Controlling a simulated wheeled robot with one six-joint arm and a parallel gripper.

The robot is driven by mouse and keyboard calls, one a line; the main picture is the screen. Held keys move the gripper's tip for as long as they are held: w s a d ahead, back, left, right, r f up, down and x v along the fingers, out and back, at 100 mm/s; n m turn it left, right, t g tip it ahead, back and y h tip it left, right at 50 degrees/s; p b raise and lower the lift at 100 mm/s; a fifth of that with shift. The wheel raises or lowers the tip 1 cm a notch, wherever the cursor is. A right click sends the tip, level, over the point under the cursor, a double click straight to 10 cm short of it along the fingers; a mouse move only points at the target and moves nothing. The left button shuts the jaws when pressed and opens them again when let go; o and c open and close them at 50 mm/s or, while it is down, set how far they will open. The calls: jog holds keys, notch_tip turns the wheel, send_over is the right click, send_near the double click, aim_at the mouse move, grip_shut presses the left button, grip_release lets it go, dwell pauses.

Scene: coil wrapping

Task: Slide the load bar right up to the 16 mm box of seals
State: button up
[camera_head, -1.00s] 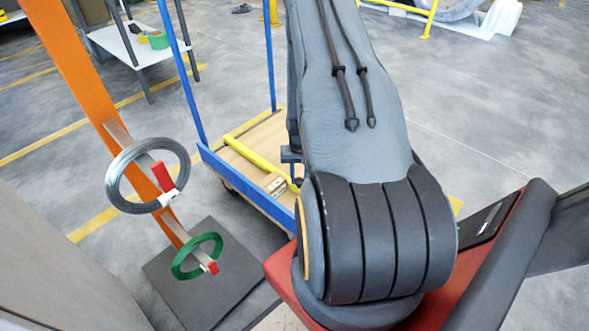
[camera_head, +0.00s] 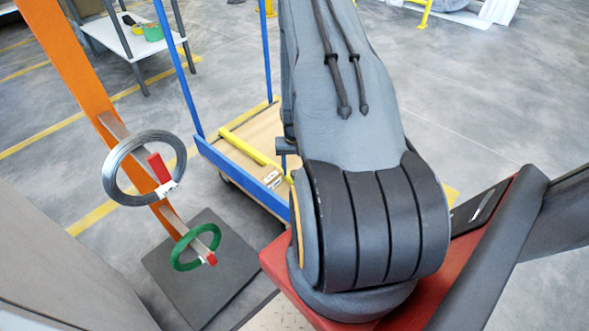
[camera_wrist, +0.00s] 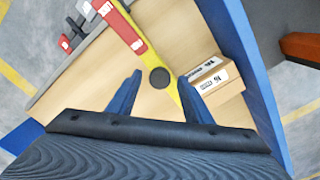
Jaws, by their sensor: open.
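A dark round spot sits on the bar. My gripper (camera_wrist: 160,79) is open, its blue fingertips on either side of the bar near this spot; contact is not clear. The box of seals labelled 16 (camera_wrist: 222,88) is cardboard with a white label, right of the bar and close to my right finger. The finger hides the gap there.
The cart's blue rim (camera_wrist: 238,50) runs beyond the boxes. An orange stand (camera_head: 75,65) holding coils is left of the cart.

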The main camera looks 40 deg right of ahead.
notch_tip(320, 180, up, 7)
jog(key=shift+r+p, duration=0.2)
jog(key=shift+p, duration=0.3)
dwell(0.3)
